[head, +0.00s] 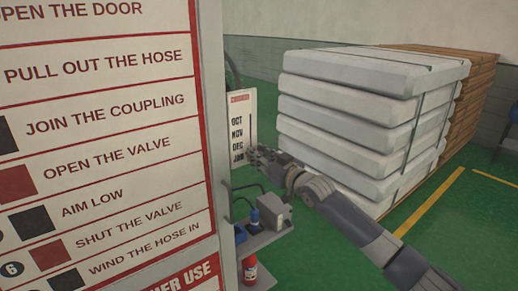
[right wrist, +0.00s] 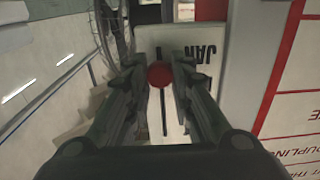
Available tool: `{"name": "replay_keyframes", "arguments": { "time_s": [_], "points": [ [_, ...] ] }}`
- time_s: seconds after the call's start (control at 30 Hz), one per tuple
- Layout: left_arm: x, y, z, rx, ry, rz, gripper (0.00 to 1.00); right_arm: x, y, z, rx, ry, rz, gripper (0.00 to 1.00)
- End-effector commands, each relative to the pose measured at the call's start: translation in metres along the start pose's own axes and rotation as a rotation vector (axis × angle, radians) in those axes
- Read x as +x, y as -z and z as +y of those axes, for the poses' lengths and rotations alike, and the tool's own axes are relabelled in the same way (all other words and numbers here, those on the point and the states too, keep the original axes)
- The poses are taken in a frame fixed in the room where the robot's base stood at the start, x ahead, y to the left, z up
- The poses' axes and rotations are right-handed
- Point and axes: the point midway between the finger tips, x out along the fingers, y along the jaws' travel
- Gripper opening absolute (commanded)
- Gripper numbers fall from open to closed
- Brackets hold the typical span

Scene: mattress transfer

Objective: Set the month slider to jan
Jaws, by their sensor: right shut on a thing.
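The white month board (head: 238,108) stands past the large sign in the head view, with OCT, NOV, DEC and JAN listed downward. My right gripper (head: 254,158) is at the board beside the JAN label (head: 238,157). In the right wrist view the board (right wrist: 175,38) appears upside down, with its JAN label (right wrist: 206,51) beside the slot (right wrist: 162,103). The red slider knob (right wrist: 160,74) is between the fingertips of my right gripper (right wrist: 159,76), which is shut on it. The knob appears near JAN; its exact alignment is unclear. My left gripper is out of view.
A large instruction sign (head: 110,110) fills the left of the head view, close to the board. A stack of white mattresses (head: 350,120) stands behind my right arm. A shelf (head: 262,236) with small items sits below the board.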

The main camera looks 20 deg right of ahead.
Motion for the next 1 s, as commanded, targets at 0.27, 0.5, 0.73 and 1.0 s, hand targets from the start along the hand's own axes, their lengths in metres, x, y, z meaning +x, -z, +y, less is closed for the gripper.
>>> {"name": "replay_keyframes", "arguments": {
  "time_s": [0.27, 0.5, 0.73, 1.0],
  "points": [
    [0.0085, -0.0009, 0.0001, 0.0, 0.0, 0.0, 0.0, -0.0002, -0.0171, 0.0001, -0.001, -0.001, -0.005, 0.0],
    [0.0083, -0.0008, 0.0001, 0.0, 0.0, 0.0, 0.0, -0.0003, -0.0191, -0.0002, 0.0, 0.0, -0.01, 0.28],
    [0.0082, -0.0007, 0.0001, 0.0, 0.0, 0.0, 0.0, -0.0002, -0.0163, 0.0, -0.001, 0.0, -0.005, 0.42],
    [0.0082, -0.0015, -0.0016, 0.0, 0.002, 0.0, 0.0, -0.0043, -0.0159, 0.0003, -0.001, 0.0, -0.003, 0.42]
  ]
}}
